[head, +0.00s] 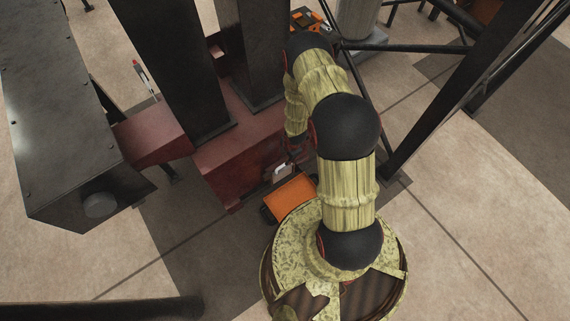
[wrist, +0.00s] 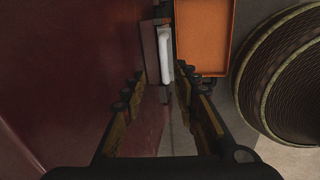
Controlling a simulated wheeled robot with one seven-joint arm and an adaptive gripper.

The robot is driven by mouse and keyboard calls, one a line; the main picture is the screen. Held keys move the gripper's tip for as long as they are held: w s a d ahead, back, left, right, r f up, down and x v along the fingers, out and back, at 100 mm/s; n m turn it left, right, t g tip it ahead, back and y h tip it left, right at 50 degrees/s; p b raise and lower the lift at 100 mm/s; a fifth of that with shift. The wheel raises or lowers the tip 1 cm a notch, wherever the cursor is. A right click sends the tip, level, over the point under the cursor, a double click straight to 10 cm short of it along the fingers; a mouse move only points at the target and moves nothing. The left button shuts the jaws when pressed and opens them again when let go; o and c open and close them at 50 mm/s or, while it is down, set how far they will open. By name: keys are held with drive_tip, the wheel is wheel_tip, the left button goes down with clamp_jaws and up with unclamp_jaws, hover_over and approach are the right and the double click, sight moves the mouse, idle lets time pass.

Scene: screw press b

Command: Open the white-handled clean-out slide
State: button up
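The white handle (wrist: 165,56) of the clean-out slide is upright in the wrist view, against a dark reddish plate (wrist: 149,52) on the red press body. In the head view the handle (head: 281,170) is a small pale spot low on the red base. My gripper (wrist: 162,78) is open, its fingers spread left and right. The handle appears in the gap between the fingertips, toward their far end; no finger visibly touches it. I cannot tell the depth between them. In the head view my gripper is mostly hidden by my arm.
An orange tray (wrist: 232,42) lies right of the handle; in the head view the tray (head: 291,199) sits on the floor before the red base (head: 235,165). The red wall (wrist: 60,80) runs close along my gripper's left. Black posts (head: 160,60) rise behind.

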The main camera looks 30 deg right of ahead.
drive_tip(key=b, duration=0.3)
hover_over(285, 169)
drive_tip(key=shift+n, duration=0.3)
wheel_tip(285, 169, down, 8)
drive_tip(key=shift+s+f, duration=0.1)
drive_tip(key=shift+w+d+f, duration=0.1)
drive_tip(key=shift+w+f, duration=0.1)
drive_tip(key=shift+f, duration=0.4)
drive_tip(key=shift+c, duration=0.8)
clamp_jaws()
